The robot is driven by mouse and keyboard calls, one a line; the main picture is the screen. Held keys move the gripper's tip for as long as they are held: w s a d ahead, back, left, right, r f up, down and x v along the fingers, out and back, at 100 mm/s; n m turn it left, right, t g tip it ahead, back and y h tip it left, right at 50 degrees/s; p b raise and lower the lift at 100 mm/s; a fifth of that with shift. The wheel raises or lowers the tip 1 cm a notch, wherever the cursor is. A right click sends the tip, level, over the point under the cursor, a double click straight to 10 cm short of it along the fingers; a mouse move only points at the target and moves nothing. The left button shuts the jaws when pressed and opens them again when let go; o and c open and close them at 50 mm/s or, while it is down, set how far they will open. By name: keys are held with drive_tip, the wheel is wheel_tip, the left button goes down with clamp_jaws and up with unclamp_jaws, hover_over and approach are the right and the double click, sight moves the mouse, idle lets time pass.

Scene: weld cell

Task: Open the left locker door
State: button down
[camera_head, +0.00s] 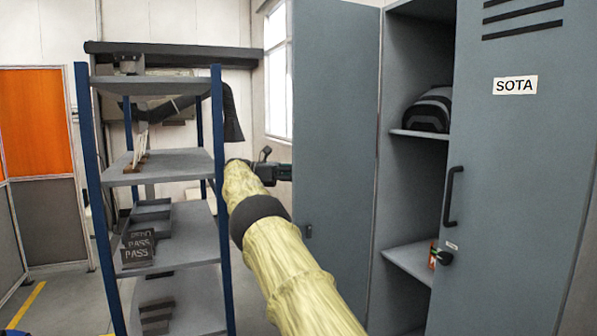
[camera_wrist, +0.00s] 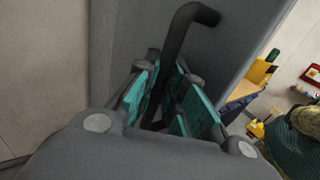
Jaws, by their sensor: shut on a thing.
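The left locker door (camera_head: 335,130) is a grey panel standing wide open, swung out to the left of the locker opening. The right door (camera_head: 530,150), labelled SOTA, shows a black handle (camera_head: 452,197) and looks closed or nearly so. My gripper (camera_wrist: 172,100) is shut on a black bar handle (camera_wrist: 178,45), which passes between the teal finger pads in the wrist view. In the head view my gripper (camera_head: 272,172) is at the left door's outer edge. The handle it holds is hidden there behind the door.
Inside the locker, a dark striped item (camera_head: 432,110) lies on the upper shelf (camera_head: 418,134), and a small orange item (camera_head: 432,254) is on the lower one. A blue-posted rack (camera_head: 170,160) stands close left of my arm, leaving little room there.

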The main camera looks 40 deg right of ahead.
idle(0.3)
drive_tip(key=c, duration=1.5)
unclamp_jaws()
drive_tip(key=shift+d, duration=0.15)
drive_tip(key=shift+s+f+b, duration=0.1)
drive_tip(key=shift+f+b, duration=0.05)
drive_tip(key=shift+b, duration=0.2)
